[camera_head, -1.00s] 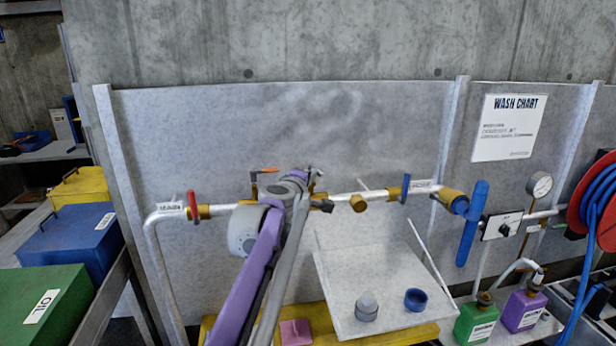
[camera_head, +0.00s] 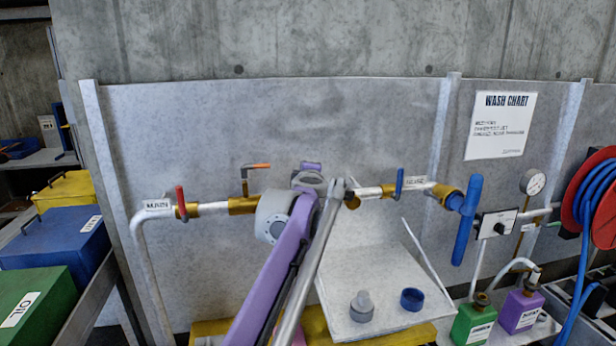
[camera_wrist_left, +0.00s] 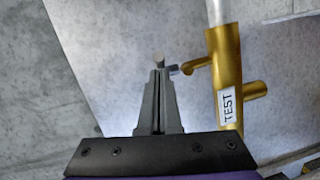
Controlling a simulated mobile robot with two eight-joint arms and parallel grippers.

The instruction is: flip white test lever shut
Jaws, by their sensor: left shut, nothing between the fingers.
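The brass test valve (camera_wrist_left: 228,85) shows in the left wrist view with a white TEST label, right of my left gripper (camera_wrist_left: 159,76). A short pale stub (camera_wrist_left: 174,69), which seems to be part of the test lever, juts from its brass pin toward my fingertips. My gripper is shut and empty, its tips beside or touching the stub; I cannot tell which. In the head view my arm covers the lever and my fingertips, and part of the brass valve (camera_head: 354,203) shows just right of it. My right gripper is out of view.
The wall pipe also carries a red lever (camera_head: 181,200), an orange-tipped lever (camera_head: 257,166) and a blue lever (camera_head: 399,182). A blue T-handle (camera_head: 467,220) stands to the right. A pale tilted tray (camera_head: 385,275) with two small parts is below.

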